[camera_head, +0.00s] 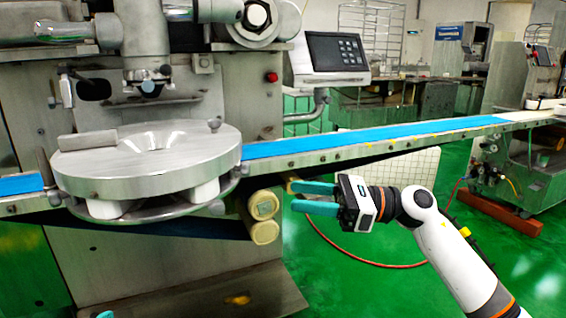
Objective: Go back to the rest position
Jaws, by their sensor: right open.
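My right gripper (296,197) is open and empty, its two teal fingers pointing left. It is in front of the machine, just right of two cream-coloured rollers in the picture, and below the blue conveyor belt (375,134). My right arm comes in from the lower right. A small teal tip (105,315) shows at the bottom edge on the left and looks like part of my left gripper; the rest of it is out of view. The encrusting machine (150,160) has a round metal table with a shallow hollow.
The cream rollers (264,205) stick out close to my right gripper's fingertips. A control panel (337,52) stands behind the belt. A red hose (380,265) lies on the green floor behind my right arm. Another machine (530,160) stands at the right. Open floor lies below the gripper.

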